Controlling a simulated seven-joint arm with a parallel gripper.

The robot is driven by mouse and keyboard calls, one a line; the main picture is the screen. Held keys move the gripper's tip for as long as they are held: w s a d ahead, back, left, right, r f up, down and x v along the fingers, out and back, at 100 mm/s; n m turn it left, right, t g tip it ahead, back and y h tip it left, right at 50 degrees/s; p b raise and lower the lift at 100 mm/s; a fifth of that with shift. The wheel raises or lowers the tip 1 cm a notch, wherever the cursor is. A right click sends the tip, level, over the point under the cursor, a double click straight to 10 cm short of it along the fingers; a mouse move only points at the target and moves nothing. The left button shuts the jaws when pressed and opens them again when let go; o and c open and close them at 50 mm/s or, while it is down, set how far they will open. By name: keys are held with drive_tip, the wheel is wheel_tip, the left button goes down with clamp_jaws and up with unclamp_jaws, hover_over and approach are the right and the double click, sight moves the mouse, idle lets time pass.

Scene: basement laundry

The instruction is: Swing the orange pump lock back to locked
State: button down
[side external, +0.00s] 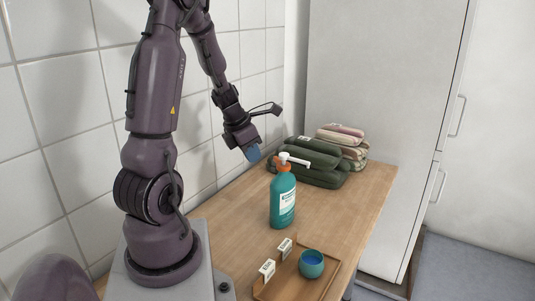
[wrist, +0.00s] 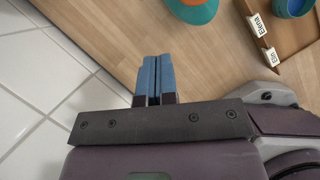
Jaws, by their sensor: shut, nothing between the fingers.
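A teal pump bottle (side external: 283,202) stands upright on the wooden table, with a white pump head and spout (side external: 293,160) on top. The orange pump lock (side external: 284,168) is a collar just under the pump head; I cannot tell its setting. In the wrist view only part of the bottle shows at the top edge, with an orange part (wrist: 192,2) and a teal part (wrist: 194,13). My gripper (side external: 253,154) has blue fingertips and is shut and empty, above the table and to the left of the pump head. In the wrist view its fingers (wrist: 153,80) lie side by side.
A wooden tray (side external: 325,290) at the table's front holds a teal cup (side external: 312,264) with blue inside and two small name cards (side external: 267,270). Folded dark green cloths (side external: 312,160) and striped cloths (side external: 345,140) lie behind the bottle. A tiled wall (side external: 70,90) runs along the left.

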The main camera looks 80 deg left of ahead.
sight(274, 160)
drive_tip(key=shift+w+a+f, duration=0.15)
drive_tip(key=shift+w+f, duration=0.05)
drive_tip(key=shift+w, duration=0.55)
drive_tip(key=shift+w+a+f, duration=0.2)
drive_tip(key=shift+w, duration=0.5)
drive_tip(key=shift+w+a+f, duration=0.15)
drive_tip(key=shift+w+f, duration=0.05)
drive_tip(key=shift+w, duration=0.55)
